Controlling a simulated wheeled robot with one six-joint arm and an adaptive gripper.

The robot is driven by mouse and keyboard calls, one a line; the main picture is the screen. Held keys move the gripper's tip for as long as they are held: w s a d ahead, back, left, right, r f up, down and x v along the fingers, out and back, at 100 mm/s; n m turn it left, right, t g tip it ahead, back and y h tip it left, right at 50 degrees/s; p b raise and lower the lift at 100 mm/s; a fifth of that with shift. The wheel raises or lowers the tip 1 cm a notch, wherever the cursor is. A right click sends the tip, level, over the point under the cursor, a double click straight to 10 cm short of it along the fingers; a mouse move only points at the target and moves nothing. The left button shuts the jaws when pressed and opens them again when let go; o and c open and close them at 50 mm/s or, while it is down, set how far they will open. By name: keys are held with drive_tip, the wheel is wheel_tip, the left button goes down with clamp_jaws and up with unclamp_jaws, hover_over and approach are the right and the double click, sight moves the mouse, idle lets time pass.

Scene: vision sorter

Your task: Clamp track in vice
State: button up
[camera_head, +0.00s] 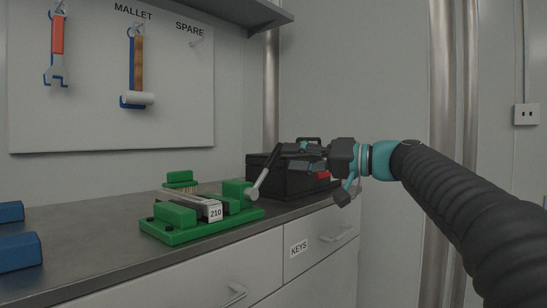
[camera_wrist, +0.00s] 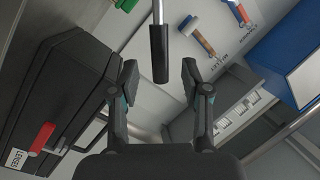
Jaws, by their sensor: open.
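The green vice (camera_head: 180,236) stands on the bench near its front edge. The grey track (camera_head: 190,199), with a white tag reading 210, lies between its green jaws; I cannot tell how tightly. The vice's handle (camera_head: 267,166) rises from a grey knob at the right end, tilted to the right, with a black grip on top. My gripper (camera_head: 286,150) is level with the upper handle. In the wrist view my gripper (camera_wrist: 160,82) is open, and the handle's black grip (camera_wrist: 159,54) reaches between its fingers with gaps on both sides.
A black toolbox (camera_head: 300,181) stands right behind my gripper; it also shows at the left in the wrist view (camera_wrist: 50,95). A green brush (camera_head: 180,180) lies behind the vice. Blue bins (camera_head: 18,252) are at the left. A mallet (camera_head: 137,75) hangs on the wall board.

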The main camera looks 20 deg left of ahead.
sight(279, 157)
drive_tip(key=shift+w+a, duration=0.2)
drive_tip(key=shift+a, duration=1.15)
drive_tip(key=shift+w+a, duration=0.15)
drive_tip(key=shift+a, duration=1.2)
drive_tip(key=shift+c, duration=0.3)
clamp_jaws()
